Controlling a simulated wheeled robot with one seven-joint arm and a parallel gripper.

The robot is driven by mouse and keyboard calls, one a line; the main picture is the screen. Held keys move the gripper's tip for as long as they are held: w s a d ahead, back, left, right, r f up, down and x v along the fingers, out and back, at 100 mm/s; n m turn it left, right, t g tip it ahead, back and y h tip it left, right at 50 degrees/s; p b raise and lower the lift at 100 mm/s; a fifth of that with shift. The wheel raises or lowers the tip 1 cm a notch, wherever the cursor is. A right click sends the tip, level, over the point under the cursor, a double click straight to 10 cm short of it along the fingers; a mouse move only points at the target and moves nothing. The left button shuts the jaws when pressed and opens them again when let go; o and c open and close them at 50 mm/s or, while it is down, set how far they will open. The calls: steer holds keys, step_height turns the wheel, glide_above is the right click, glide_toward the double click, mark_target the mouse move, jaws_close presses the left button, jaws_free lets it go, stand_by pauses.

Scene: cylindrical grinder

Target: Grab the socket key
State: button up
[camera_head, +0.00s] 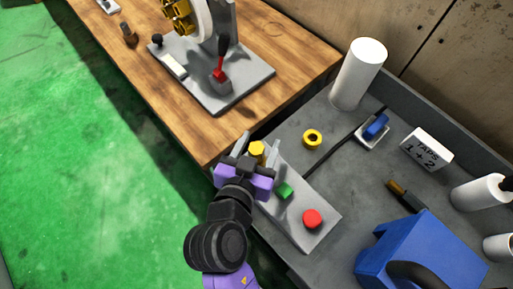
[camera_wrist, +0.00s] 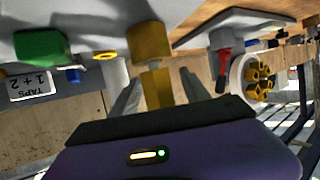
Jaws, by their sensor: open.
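A yellow piece with a hexagonal head (camera_head: 257,149) stands at the upper end of a grey panel; I take it for the socket key, but cannot be sure. In the wrist view its wide head (camera_wrist: 149,42) and narrower stem show between my fingers. My gripper (camera_head: 259,146) is open at this end of the panel, one finger on each side of the yellow piece. In the wrist view my gripper (camera_wrist: 160,76) has visible gaps between both fingers and the stem. My wrist hides part of the panel in the head view.
The grey panel (camera_head: 318,233) carries a green button (camera_head: 284,190) and a red button (camera_head: 312,218). A yellow ring (camera_head: 312,138), white cylinder (camera_head: 359,74), blue box (camera_head: 425,250) and taps box (camera_head: 427,149) are on the grey tray. A wooden bench (camera_head: 110,58) with a machine lies beyond.

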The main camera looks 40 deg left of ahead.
steer(key=shift+w+a+f, duration=0.1)
steer(key=shift+w+f, duration=0.05)
steer(key=shift+w, duration=0.05)
jaws_close()
stand_by(0.3)
